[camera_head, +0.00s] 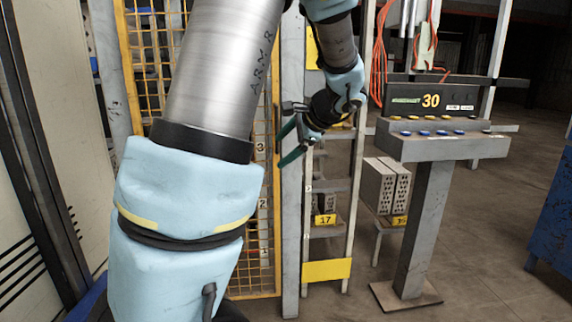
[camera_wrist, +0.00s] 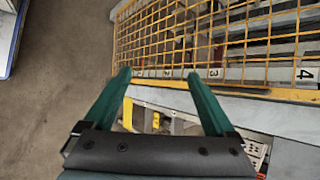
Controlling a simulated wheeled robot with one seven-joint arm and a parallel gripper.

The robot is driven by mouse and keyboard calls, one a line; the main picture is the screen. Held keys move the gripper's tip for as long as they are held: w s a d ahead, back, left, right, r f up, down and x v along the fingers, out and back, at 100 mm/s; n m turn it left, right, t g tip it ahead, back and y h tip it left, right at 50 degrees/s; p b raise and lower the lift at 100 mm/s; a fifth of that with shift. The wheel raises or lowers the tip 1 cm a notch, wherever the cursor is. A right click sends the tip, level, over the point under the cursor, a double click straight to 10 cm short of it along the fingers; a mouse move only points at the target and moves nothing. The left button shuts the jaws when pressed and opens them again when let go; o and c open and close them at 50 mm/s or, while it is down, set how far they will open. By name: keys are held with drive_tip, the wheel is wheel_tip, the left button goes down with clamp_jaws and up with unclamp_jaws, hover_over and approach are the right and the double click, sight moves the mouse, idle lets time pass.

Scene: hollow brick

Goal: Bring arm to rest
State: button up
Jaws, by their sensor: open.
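My gripper (camera_head: 287,143) hangs at the end of my blue and silver arm, in front of a grey post in the head view. Its two green fingers are apart in the wrist view (camera_wrist: 159,75), with nothing between them but the background. In the wrist view, a yellow mesh panel (camera_wrist: 180,38) lies beyond the fingertips. I cannot tell the exact gap between the fingertips and the panel or post.
A yellow mesh door (camera_head: 160,60) stands behind my arm. Right of the gripper are a narrow rack with a yellow 17 label (camera_head: 325,219), hollow bricks (camera_head: 378,185), and a grey pedestal with a button panel (camera_head: 440,147). Open floor (camera_head: 490,250) lies at the right.

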drive_tip(key=s+a+f+n+g+h+p, duration=0.2)
drive_tip(key=s+n, duration=0.4)
drive_tip(key=s, duration=0.3)
drive_tip(key=s+a+f+n+g+h+p, duration=0.2)
drive_tip(key=s+a+f+n+h, duration=0.2)
drive_tip(key=s+n, duration=0.3)
drive_tip(key=s+f+h, duration=0.1)
drive_tip(key=s, duration=0.2)
drive_tip(key=shift+s+n+g+p, duration=0.25)
drive_tip(key=shift+n+g+p, duration=0.05)
drive_tip(key=shift+g+p, duration=0.1)
